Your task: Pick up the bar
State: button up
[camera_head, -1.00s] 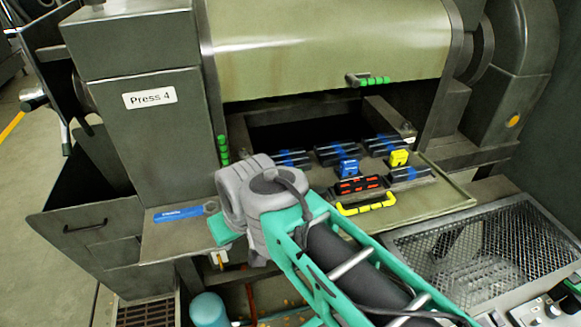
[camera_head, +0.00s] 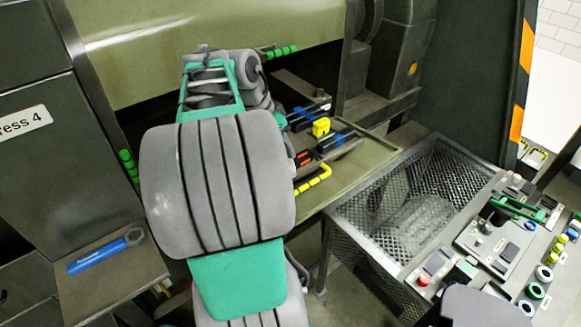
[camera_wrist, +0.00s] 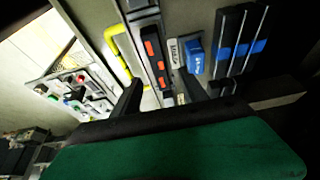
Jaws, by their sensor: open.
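Several dark bars lie on the tray of the press, and I cannot tell which one the task means. In the head view, a dark bar with a blue band (camera_head: 340,143) shows right of my arm. In the wrist view, dark bars with blue bands (camera_wrist: 236,48) lie side by side at the upper right. A black bar with orange-red marks (camera_wrist: 156,62) is left of them. My gripper (camera_wrist: 178,97) is open and empty, its dark fingers pointing towards the tray items. In the head view my arm hides the gripper and much of the tray.
A blue block (camera_wrist: 194,56) and a yellow handle (camera_wrist: 121,52) are close to the bars. A yellow block (camera_head: 321,127) stands among them. A blue wrench (camera_head: 104,254) lies on the left shelf. A mesh basket (camera_head: 345,215) and a control panel (camera_head: 505,240) are on the right.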

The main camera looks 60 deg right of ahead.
aim_at(302, 158)
jog(key=p+x, duration=0.1)
jog(key=x, duration=0.5)
jog(key=shift+s+f, duration=0.2)
jog(key=shift+f, duration=0.1)
jog(key=shift+c, duration=0.3)
grip_shut()
jog(key=shift+r, duration=0.1)
dwell(0.5)
